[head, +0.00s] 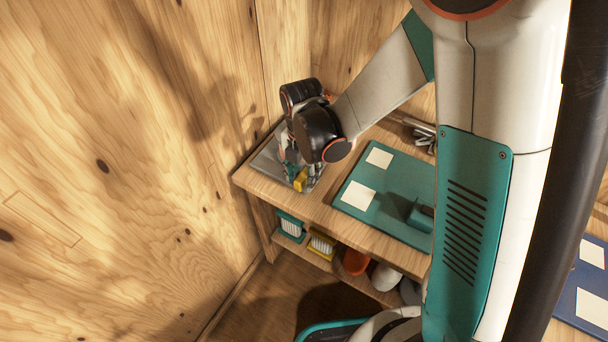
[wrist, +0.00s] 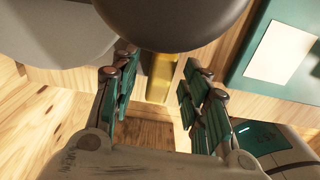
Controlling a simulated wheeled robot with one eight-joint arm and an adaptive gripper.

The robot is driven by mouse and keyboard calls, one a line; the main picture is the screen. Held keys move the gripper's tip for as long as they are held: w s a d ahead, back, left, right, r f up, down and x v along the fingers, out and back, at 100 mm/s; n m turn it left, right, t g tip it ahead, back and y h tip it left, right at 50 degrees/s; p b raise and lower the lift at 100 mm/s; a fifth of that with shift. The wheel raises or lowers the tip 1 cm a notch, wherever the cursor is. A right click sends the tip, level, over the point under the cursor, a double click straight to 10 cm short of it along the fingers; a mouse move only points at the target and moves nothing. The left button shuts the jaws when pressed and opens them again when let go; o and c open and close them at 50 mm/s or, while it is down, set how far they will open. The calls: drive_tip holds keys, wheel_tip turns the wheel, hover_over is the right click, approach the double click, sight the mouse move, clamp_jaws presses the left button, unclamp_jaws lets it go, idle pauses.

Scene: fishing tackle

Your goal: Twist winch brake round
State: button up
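My gripper (head: 294,170) points down over the grey plate (head: 268,160) at the left end of the workbench. In the wrist view my gripper (wrist: 158,90) has its two teal-padded fingers well apart. A yellow part (head: 300,180) stands at the plate's front edge, close beside the fingers. In the wrist view the yellow part (wrist: 160,75) shows beyond the gap between the fingertips; I cannot tell whether they touch it. A dark rounded form (wrist: 175,20) covers the top of that view. My arm hides most of the winch, and I cannot clearly make out its brake.
A teal mat (head: 385,205) with white cards lies on the workbench (head: 325,215), right of the gripper. Metal tools (head: 422,132) lie behind it. The shelf below holds a teal box (head: 290,226), a yellow box (head: 322,244) and an orange item (head: 355,262). A wooden wall stands at left.

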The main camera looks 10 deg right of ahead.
drive_tip(key=shift+o, duration=0.3)
drive_tip(key=shift+r, duration=0.15)
drive_tip(key=shift+r+p, duration=2.45)
drive_tip(key=shift+r, duration=0.95)
drive_tip(key=shift+d+r, duration=0.1)
drive_tip(key=shift+r, duration=0.2)
wheel_tip(320, 180, up, 12)
drive_tip(key=s+d+f+m+t+p, duration=0.1)
drive_tip(key=d+m+p, duration=0.1)
drive_tip(key=m+p, duration=0.3)
drive_tip(key=s+d+r+m+t+b, duration=0.2)
drive_tip(key=s+d+m, duration=0.4)
drive_tip(key=m, duration=0.5)
drive_tip(key=s+d+r+m+t+b, duration=0.3)
drive_tip(key=s+d+r+m+t, duration=0.1)
drive_tip(key=m, duration=0.8)
drive_tip(key=shift+s+d+r, duration=0.9)
drive_tip(key=shift+s+d, duration=0.1)
drive_tip(key=shift+d, duration=0.05)
